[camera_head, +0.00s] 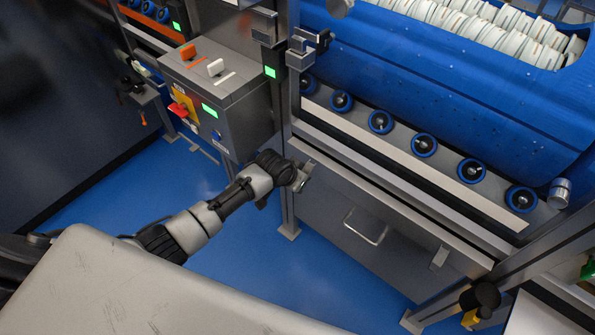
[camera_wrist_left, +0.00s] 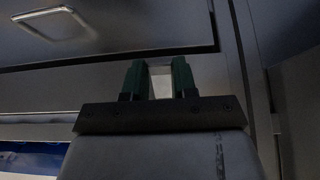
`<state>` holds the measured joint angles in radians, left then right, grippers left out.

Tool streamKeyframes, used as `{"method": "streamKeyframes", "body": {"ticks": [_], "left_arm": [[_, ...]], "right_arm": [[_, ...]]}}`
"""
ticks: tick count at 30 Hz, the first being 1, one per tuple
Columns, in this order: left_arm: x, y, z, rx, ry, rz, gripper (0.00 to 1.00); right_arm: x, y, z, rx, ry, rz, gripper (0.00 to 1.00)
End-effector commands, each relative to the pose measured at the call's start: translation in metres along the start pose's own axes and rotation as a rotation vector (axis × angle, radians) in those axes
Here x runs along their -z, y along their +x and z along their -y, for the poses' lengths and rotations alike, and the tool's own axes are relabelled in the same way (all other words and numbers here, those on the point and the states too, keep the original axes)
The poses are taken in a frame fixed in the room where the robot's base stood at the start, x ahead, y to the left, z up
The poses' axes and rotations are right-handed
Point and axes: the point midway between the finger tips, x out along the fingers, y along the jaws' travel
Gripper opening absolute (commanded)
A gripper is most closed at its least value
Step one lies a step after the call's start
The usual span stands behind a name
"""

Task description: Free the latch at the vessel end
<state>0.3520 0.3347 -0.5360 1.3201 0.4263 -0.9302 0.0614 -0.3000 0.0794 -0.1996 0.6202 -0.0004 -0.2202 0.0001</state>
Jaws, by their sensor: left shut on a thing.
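My left gripper (camera_head: 303,176) reaches the upper left corner of a grey metal panel (camera_head: 345,200) below the blue vessel (camera_head: 450,90). It is shut on a small metal latch (camera_wrist_left: 161,82), which shows as a pale piece between the green fingertips in the left wrist view. In the head view the gripper hides most of this latch. A second metal latch (camera_head: 440,258) sits at the panel's right end, apart from the gripper. The panel's bar handle (camera_head: 365,227) lies between them and also shows in the left wrist view (camera_wrist_left: 50,22). My right gripper is not in view.
A row of blue rollers (camera_head: 380,122) runs above the panel. A grey control box (camera_head: 220,95) with levers and a red knob stands left of the frame post. Metal brackets (camera_head: 300,50) jut out above. Blue floor (camera_head: 110,185) is open at left.

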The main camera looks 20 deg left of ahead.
Motion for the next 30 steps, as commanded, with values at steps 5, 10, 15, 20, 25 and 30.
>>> {"method": "streamKeyframes", "body": {"ticks": [5, 10, 15, 20, 25, 30], "left_arm": [[0.009, -0.012, -0.001, -0.001, 0.000, 0.131, 0.04], [0.011, -0.014, -0.001, -0.001, 0.000, 0.223, 0.04], [0.012, -0.015, 0.000, 0.000, -0.001, 0.280, 0.04], [0.012, -0.015, -0.001, -0.001, 0.000, 0.306, 0.04], [0.012, -0.014, -0.001, -0.001, 0.000, 0.313, 0.04], [0.012, -0.014, -0.001, -0.001, 0.000, 0.313, 0.04]], "right_arm": [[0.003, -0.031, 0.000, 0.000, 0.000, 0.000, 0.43], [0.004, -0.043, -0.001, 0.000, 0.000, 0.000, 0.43], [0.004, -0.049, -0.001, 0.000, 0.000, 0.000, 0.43], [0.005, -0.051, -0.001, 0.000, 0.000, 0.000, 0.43], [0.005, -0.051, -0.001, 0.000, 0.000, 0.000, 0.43], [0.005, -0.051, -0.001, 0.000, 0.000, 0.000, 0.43]]}}
